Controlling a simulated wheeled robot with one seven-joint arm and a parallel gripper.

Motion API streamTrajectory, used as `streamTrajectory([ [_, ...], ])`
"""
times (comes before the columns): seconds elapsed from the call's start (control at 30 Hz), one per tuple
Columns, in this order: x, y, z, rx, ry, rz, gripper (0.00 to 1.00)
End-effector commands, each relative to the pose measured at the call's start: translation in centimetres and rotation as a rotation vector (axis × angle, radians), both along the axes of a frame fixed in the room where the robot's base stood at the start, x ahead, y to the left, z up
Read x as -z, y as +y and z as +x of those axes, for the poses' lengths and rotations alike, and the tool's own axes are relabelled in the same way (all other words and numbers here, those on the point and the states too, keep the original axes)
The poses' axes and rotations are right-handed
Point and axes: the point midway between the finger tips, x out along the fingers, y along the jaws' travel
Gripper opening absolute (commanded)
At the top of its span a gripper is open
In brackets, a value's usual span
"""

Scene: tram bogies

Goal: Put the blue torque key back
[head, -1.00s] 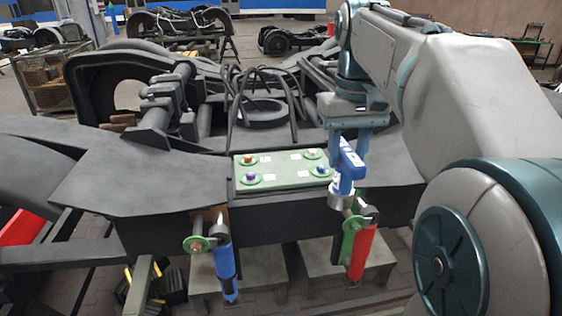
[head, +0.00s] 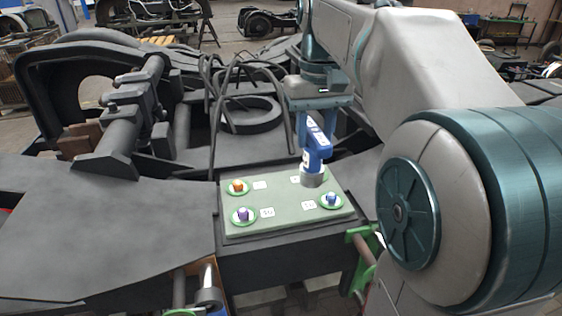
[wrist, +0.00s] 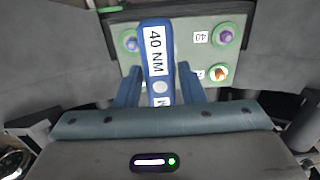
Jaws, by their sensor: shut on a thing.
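My gripper (head: 316,122) is shut on the blue torque key (head: 318,146), which hangs upright with its grey socket end down. The socket is over the back right corner of the green plate (head: 285,192) and hides most of the spot there; I cannot tell whether it touches. In the wrist view, the key (wrist: 156,58), marked 40 NM, sits between the fingers (wrist: 158,84). The plate has an orange bolt (head: 237,186), a purple bolt (head: 243,214) and a blue bolt (head: 331,199) on green rings, with white labels beside them.
The plate lies on the dark bogie frame (head: 120,230). Below its front edge are a green bracket (head: 362,240) at the right and a copper-coloured holder (head: 197,267) at the left, both partly cut off or hidden. Black hoops (head: 222,95) rise behind the plate.

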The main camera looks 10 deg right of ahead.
Motion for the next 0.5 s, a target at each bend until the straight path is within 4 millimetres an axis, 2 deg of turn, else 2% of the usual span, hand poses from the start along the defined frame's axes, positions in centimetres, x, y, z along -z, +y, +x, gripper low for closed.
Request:
streamTrajectory([
  [0.1,1.5,1.4,2.5,-0.004,0.005,0.001,0.0],
  [0.3,3.8,3.3,6.0,-0.003,0.003,0.002,0.0],
  [0.5,5.0,4.2,7.5,-0.003,0.0,0.0,0.0],
])
